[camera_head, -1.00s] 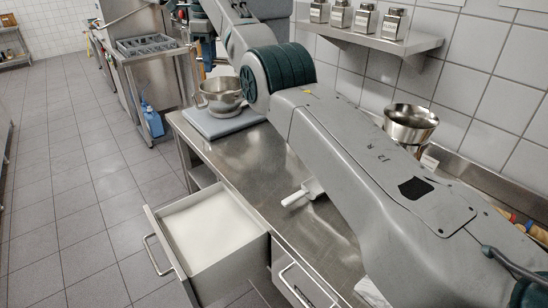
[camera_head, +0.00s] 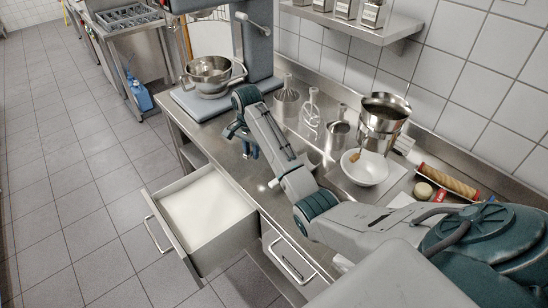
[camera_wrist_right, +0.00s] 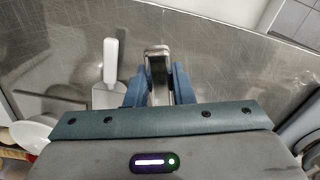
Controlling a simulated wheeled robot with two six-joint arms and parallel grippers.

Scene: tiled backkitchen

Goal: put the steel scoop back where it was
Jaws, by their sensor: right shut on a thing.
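My right gripper (camera_head: 240,138) hangs over the steel counter, between the mixer and the open drawer. In the right wrist view the gripper (camera_wrist_right: 159,85) is shut on a narrow shiny steel piece, the steel scoop (camera_wrist_right: 157,58) as far as I can tell; only a short part shows between the blue fingers. In the head view the scoop is hidden by the gripper and arm. The drawer (camera_head: 176,238) stands pulled out, filled with a smooth white powder (camera_head: 205,205). My left gripper is not in view.
A white-handled scraper (camera_wrist_right: 108,70) lies beside the gripper. The mixer with its steel bowl (camera_head: 208,75) stands at the back. Whisk attachments (camera_head: 288,103), a steel pot (camera_head: 383,115), a white bowl (camera_head: 366,168) and a rolling pin (camera_head: 448,182) stand or lie to the right.

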